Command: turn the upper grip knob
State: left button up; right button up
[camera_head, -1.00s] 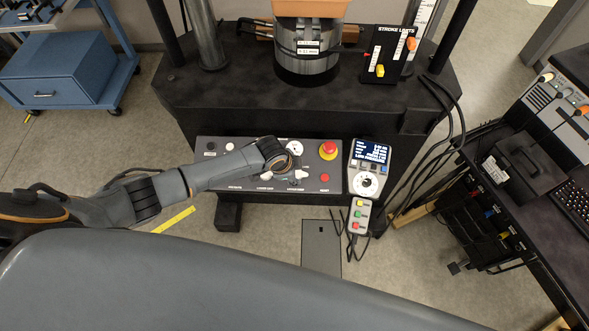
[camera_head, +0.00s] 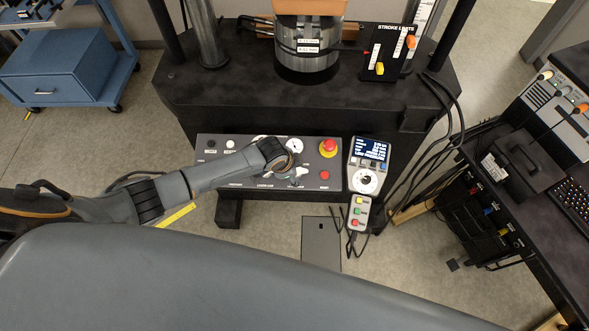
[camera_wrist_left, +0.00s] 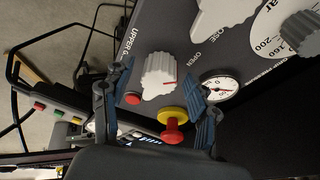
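The upper grip knob (camera_wrist_left: 158,76) is white and ribbed with a red pointer line. It sits on the dark panel beside lettering that begins "UPPER G", with "OPEN" and "CLOSE" printed near it. In the left wrist view my left gripper (camera_wrist_left: 157,70) is open, with one finger on each side of the knob. I cannot tell whether either finger touches it. In the head view my left gripper (camera_head: 288,172) is over the middle of the control panel (camera_head: 240,176) and hides part of it. My right gripper is not in view.
A red emergency stop with a yellow collar (camera_head: 328,148) and a red button (camera_head: 324,175) are to the gripper's right. A pressure gauge (camera_wrist_left: 218,88) and another large white knob (camera_wrist_left: 222,15) are close by. A pendant (camera_head: 366,172) stands right of the panel.

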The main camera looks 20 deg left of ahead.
pick_arm(q)
jog(key=v, duration=1.2)
dwell(0.6)
